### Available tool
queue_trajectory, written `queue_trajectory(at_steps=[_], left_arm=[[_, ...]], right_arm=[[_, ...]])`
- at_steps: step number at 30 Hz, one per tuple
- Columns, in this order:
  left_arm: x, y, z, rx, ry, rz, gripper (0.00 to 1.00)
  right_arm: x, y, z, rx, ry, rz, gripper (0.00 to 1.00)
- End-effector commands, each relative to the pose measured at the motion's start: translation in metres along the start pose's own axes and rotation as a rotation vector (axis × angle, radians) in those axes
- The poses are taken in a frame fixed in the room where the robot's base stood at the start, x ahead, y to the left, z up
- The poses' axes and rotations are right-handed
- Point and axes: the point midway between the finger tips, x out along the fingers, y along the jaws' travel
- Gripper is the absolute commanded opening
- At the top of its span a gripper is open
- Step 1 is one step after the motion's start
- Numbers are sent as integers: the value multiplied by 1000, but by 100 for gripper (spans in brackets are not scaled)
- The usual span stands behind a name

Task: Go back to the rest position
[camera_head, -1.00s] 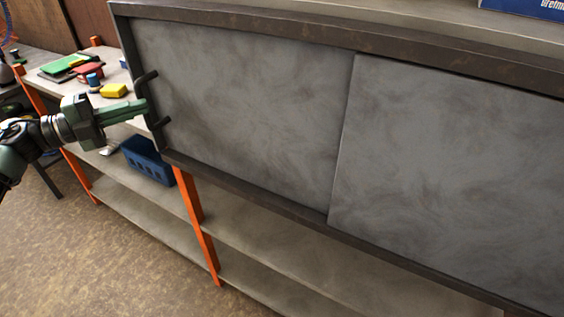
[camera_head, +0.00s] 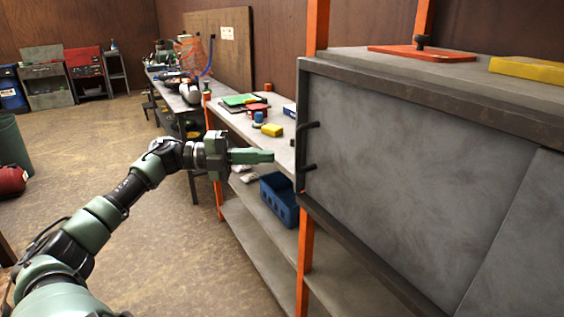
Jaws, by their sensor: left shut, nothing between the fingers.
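My left gripper (camera_head: 262,156) is shut and empty. It is held out in front of the shelf, a little left of the black handle (camera_head: 306,146) on the grey sliding-door cabinet (camera_head: 385,180). A gap shows between the fingertips and the handle. The left cabinet door appears shut; part of a second door panel (camera_head: 520,240) shows at the right edge. My left arm reaches in from the lower left. My right gripper is not in view.
A blue crate (camera_head: 280,198) sits below. Orange posts (camera_head: 304,262) support the shelving. A dark bin (camera_head: 12,145) stands far left. Open floor (camera_head: 100,150) lies left.

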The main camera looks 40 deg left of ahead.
Motion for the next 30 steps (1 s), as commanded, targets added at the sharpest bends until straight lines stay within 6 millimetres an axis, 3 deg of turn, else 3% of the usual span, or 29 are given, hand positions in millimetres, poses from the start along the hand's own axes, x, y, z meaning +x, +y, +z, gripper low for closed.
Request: queue_trajectory(at_steps=[6, 13, 17, 20, 24, 27, 30], left_arm=[[-19, 1, 0, -2, 0, 0, 0], [-21, 0, 0, -3, -1, -2, 0], [-24, 21, 13, -59, -57, -39, 0], [-34, 65, 38, -170, -176, -103, 0], [-54, 161, 70, -376, -405, -180, 0], [-69, 237, 78, -517, -562, -202, 0], [-82, 313, 72, -650, -706, -199, 0]], right_arm=[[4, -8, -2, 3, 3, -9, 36], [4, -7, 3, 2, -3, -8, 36], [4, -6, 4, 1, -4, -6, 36], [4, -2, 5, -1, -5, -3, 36], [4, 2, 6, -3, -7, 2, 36], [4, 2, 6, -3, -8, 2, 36], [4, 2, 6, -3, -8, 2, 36]])
